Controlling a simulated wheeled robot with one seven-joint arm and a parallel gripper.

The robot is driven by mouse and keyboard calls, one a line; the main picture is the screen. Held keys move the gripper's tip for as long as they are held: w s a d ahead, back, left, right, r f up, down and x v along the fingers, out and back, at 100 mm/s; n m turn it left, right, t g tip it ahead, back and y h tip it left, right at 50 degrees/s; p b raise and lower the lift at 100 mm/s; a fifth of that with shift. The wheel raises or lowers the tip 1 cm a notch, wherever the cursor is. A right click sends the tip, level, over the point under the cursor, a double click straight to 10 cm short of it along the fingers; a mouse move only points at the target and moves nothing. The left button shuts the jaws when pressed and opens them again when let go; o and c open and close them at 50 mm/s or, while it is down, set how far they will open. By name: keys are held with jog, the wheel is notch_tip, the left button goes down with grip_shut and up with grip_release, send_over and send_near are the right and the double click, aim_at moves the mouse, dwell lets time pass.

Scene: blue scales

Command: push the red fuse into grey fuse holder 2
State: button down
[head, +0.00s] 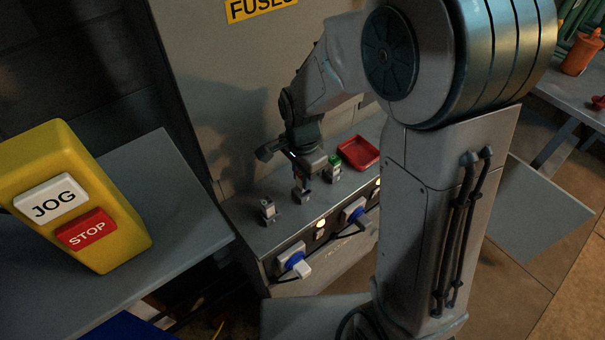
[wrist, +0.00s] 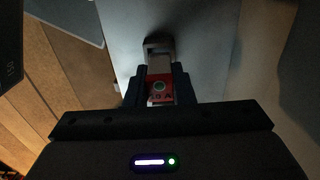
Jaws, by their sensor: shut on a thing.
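My gripper (head: 303,178) points down over the middle grey fuse holder (head: 302,195) on the grey bench. In the wrist view my gripper (wrist: 159,88) is shut on the red fuse (wrist: 160,98), which has a green ring on its top. A grey holder (wrist: 158,46) shows just beyond the fuse in that view. The fuse is mostly hidden by my gripper in the head view. I cannot tell how deep it sits in the holder, or whether it touches it. No holder number is readable.
One grey holder (head: 268,212) stands to the left, and another with a green top (head: 334,163) to the right. A red tray (head: 358,152) lies behind that. Blue-and-white switches (head: 295,262) stick out of the bench front. A yellow JOG/STOP box (head: 75,190) stands at left.

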jog(key=shift+f+b, duration=1)
jog(key=shift+f, duration=0.35)
jog(key=c, duration=1.2)
grip_release()
jog(key=shift+r, duration=0.1)
jog(key=shift+o, duration=0.2)
jog(key=shift+r, duration=0.1)
notch_tip(320, 180, up, 14)
jog(key=p, duration=0.1)
jog(key=shift+f, duration=0.2)
